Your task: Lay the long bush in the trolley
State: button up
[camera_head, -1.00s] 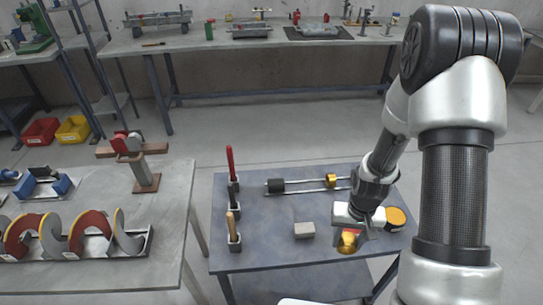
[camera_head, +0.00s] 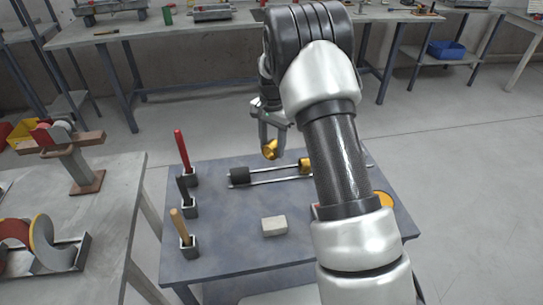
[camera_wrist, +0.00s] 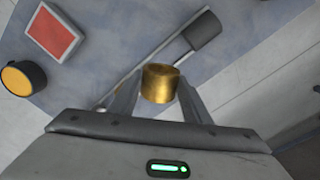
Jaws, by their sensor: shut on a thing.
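My gripper (camera_head: 270,136) is shut on a brass bush (camera_head: 268,150), held in the air beyond the far edge of the blue-grey table. In the wrist view the brass bush (camera_wrist: 160,84) sits between the two fingers, and its length is hard to judge. On the table, a second brass piece (camera_head: 304,164) and a dark cylinder (camera_head: 239,174) sit on a pair of metal rails, partly hidden by my arm. I cannot tell for sure which thing is the trolley; the blue-grey table (camera_head: 225,225) has a lower shelf.
A grey block (camera_head: 274,226) and several upright handled tools in holders, one a red handle (camera_head: 181,150), stand on the table. A yellow-topped round thing (camera_head: 386,199) is at the right. Open floor lies behind and to the right.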

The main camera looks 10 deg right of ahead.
jog(key=shift+w, duration=0.2)
jog(key=shift+f+b, duration=2.85)
jog(key=shift+f, duration=1.4)
jog(key=o, duration=1.1)
notch_tip(320, 180, up, 18)
jog(key=p, duration=0.3)
jog(key=shift+f, duration=0.25)
jog(key=shift+r, duration=0.1)
